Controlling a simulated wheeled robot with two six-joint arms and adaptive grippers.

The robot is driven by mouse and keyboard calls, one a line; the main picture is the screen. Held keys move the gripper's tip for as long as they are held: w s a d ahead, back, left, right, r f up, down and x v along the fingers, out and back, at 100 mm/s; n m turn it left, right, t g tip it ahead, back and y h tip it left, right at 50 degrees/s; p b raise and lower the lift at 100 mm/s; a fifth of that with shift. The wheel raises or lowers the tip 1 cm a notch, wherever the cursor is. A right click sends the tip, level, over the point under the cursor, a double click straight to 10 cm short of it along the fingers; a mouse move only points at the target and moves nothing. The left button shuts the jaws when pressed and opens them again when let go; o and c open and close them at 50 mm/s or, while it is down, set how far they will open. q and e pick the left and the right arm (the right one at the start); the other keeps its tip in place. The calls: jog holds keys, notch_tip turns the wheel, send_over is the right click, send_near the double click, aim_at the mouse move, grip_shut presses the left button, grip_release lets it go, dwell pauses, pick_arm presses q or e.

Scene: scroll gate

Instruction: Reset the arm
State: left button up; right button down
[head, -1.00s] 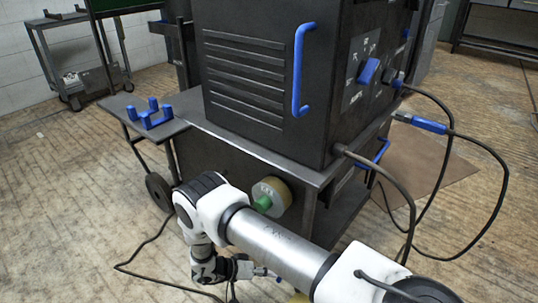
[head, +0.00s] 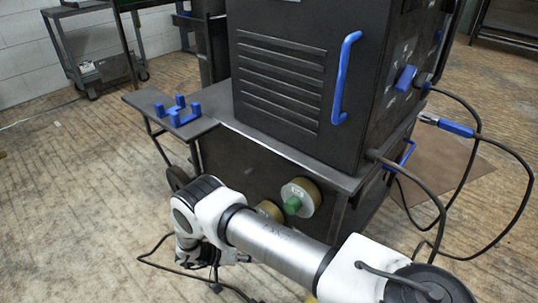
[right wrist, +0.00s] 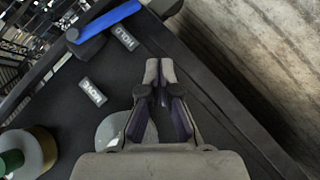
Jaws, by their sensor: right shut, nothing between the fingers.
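My right arm crosses the lower middle of the head view, bent over in front of the cart. My right gripper (right wrist: 160,72) is shut and empty in the right wrist view, its fingertips together over or in front of a dark panel (right wrist: 60,120). In the head view the gripper end is small and low, beside the cart's lower side, and its fingers are hard to make out. My left gripper is in neither view.
A black cabinet (head: 278,82) with a blue handle (head: 342,80) stands on a dark cart. A tan roll with a green hub (head: 293,204) is on the cart's side. Blue hooks (head: 180,112) sit on a side shelf. Cables with a blue connector (head: 456,128) loop at right.

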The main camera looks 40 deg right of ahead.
jog(key=shift+w+a, duration=0.25)
jog(key=shift+a, duration=0.05)
jog(key=shift+r, duration=0.1)
jog(key=d+r+n+t+h, duration=0.2)
jog(key=d+n+t, duration=0.1)
jog(key=d+t, duration=0.25)
jog(key=s+a+n+t+y, duration=0.1)
jog(key=s+a+n+y, duration=0.5)
jog(key=s, duration=0.4)
jog(key=s+a+n+y, duration=0.3)
jog(key=s+a+y, duration=0.3)
jog(key=s+a, duration=0.3)
notch_tip(320, 180, up, 44)
jog(key=s+p, duration=0.1)
jog(key=p, duration=4.2)
jog(key=shift+s+d+f+n+y, duration=0.15)
jog(key=shift+s+d+n+y, duration=0.05)
jog(key=shift+d+n+y, duration=0.1)
